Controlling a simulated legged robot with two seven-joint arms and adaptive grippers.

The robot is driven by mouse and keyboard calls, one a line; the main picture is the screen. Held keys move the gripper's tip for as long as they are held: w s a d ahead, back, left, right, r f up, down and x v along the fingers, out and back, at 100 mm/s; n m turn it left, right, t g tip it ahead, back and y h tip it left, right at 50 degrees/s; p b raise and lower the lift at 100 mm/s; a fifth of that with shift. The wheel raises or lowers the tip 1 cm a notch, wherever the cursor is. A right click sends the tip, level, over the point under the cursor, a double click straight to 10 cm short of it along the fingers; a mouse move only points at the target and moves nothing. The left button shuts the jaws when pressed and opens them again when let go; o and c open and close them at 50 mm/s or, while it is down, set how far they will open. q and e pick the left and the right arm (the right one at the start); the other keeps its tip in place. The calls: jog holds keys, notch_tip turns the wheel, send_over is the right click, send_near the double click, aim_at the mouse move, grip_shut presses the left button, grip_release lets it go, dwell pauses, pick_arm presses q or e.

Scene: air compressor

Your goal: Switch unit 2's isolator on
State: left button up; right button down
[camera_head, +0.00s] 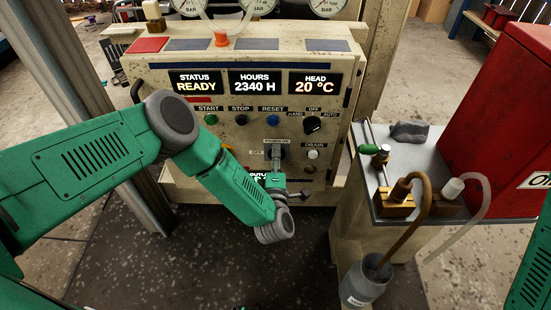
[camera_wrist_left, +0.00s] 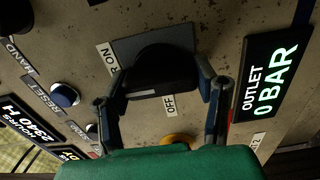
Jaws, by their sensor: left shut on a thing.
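Unit 2's isolator is a black rotary knob (camera_wrist_left: 160,70) on a dark square plate, with ON and OFF labels beside it in the left wrist view. In the head view, the POWER ON label (camera_head: 277,141) stands above it and the OFF label to its left; my gripper covers most of the knob. My left gripper (camera_wrist_left: 163,88) is shut on the knob, a finger on each side; it also shows at the panel in the head view (camera_head: 278,158). Which label the knob points to, I cannot tell. My right gripper is out of view.
The status displays (camera_head: 248,82) read READY, 2340 H and 20 °C. Green, black and blue buttons (camera_head: 272,119) and a HAND/OFF/AUTO selector (camera_head: 313,124) sit above the isolator. The outlet display (camera_wrist_left: 272,82) reads 0 BAR. A side bench (camera_head: 400,165) with hoses stands right, beside a red cabinet (camera_head: 500,110).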

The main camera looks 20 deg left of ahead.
pick_arm(q)
jog(key=shift+s+d+f, duration=0.2)
jog(key=shift+d, duration=0.15)
jog(key=o, duration=1.2)
jog(key=shift+w, duration=0.15)
jog(key=shift+r, duration=0.1)
jog(key=v, duration=0.7)
jog(key=shift+s+d, duration=0.1)
jog(key=shift+s, duration=0.15)
